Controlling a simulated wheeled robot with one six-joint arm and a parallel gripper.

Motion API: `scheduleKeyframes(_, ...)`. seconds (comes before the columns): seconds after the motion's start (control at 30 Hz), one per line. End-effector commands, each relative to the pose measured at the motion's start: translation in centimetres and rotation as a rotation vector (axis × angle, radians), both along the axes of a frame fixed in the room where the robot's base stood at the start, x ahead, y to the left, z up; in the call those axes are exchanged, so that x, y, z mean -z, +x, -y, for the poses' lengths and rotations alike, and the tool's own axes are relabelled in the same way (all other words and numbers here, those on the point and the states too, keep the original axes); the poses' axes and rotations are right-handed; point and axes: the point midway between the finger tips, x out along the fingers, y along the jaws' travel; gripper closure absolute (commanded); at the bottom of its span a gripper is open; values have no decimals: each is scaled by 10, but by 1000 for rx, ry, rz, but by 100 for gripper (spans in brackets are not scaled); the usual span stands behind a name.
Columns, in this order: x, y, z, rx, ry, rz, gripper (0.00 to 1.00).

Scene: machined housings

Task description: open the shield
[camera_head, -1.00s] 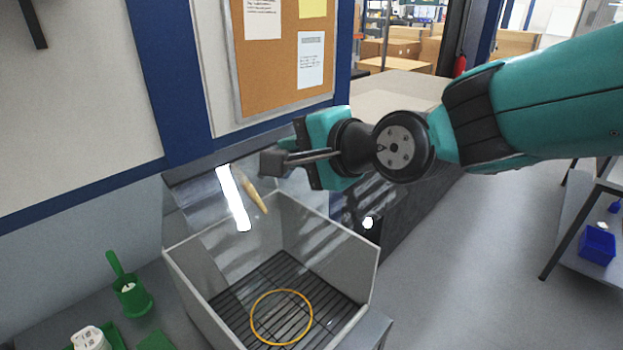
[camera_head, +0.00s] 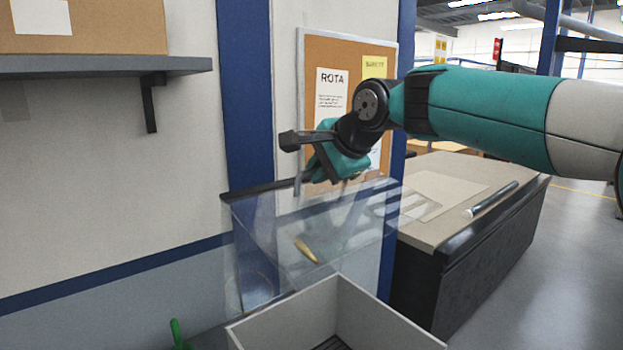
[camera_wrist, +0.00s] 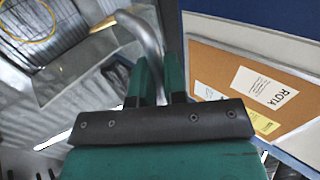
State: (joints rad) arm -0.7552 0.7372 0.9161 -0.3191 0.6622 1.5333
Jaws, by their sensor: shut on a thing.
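The shield (camera_head: 285,225) is a clear panel with a dark strip along its back edge. It stands tilted up above the open grey box (camera_head: 385,318) in the head view. My gripper (camera_head: 318,178) is at the shield's upper part. In the wrist view my gripper (camera_wrist: 160,80) is shut on a bent metal handle (camera_wrist: 140,28), which runs between the two green fingers. The handle's grasped part is partly hidden by the fingers.
A corkboard (camera_head: 318,60) hangs on the wall behind my gripper. A shelf (camera_head: 110,66) with a cardboard box juts out at upper left. A tan-topped bench (camera_head: 440,195) with a metal bar stands to the right. A yellow ring (camera_wrist: 30,25) lies inside the box.

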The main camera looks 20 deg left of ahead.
Motion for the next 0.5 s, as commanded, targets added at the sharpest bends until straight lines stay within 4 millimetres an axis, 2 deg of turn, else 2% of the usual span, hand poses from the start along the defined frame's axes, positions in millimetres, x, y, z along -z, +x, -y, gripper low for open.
scheduleKeyframes(0.2, -1, 8, 1, 8, -19, -8, 100)
scheduleKeyframes(0.5, -1, 9, 2, 9, -24, -10, 100)
